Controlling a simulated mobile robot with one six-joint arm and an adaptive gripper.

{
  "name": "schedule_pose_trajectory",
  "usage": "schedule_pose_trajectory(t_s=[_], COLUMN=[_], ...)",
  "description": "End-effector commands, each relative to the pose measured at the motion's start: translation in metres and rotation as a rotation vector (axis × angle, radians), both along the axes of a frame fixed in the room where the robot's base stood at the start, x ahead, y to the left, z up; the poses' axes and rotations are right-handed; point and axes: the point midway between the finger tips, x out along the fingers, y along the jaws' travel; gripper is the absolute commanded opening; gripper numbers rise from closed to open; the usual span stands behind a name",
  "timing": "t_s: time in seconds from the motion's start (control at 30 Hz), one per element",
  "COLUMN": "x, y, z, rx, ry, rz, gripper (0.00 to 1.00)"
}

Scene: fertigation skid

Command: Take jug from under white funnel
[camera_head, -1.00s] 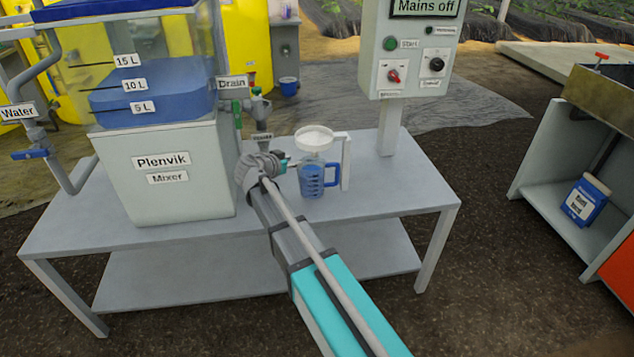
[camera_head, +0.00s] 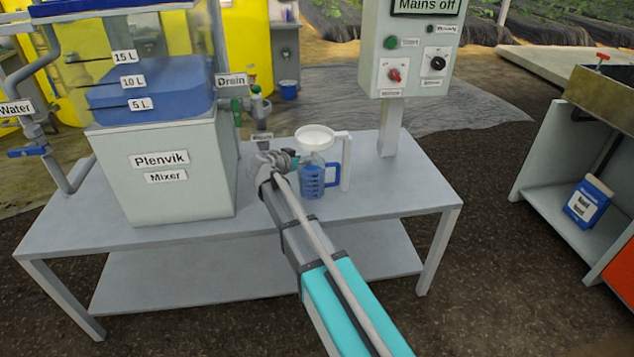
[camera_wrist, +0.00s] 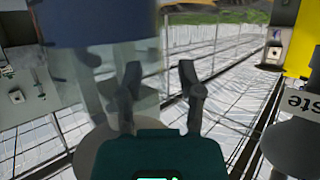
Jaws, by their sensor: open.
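The clear jug (camera_head: 312,184) with blue liquid and a blue handle on its right stands upright on the grey bench. The white funnel (camera_head: 315,137) is directly above it on a white stand. My gripper (camera_head: 293,160) is at the jug's upper left, close to it; contact cannot be told there. In the upside-down wrist view my gripper's fingers (camera_wrist: 160,92) are apart. The jug's clear wall and blue liquid (camera_wrist: 95,22) fill the upper left, with the left finger overlapping the jug's edge. The gap between the fingers looks empty.
The Plenvik mixer (camera_head: 168,170) stands left of my arm, with drain valves (camera_head: 257,105) behind the gripper. The funnel stand's post (camera_head: 346,165) is right of the jug. A control box (camera_head: 410,50) stands farther right. The bench's front right is clear.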

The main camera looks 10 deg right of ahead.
Motion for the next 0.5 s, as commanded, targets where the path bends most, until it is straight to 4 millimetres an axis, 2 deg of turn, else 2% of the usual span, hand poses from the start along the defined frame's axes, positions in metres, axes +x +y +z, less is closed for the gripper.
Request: schedule_pose_trajectory(t_s=[0.43,0.47,0.5], x=[-0.0003,-0.0003,-0.0003], y=[0.0,0.0,0.0001], z=[0.0004,0.0004,0.0003], rx=[0.0,0.0,0.0], ry=[0.0,0.0,0.0], rz=[0.0,0.0,0.0], gripper=[0.48,0.46,0.39])
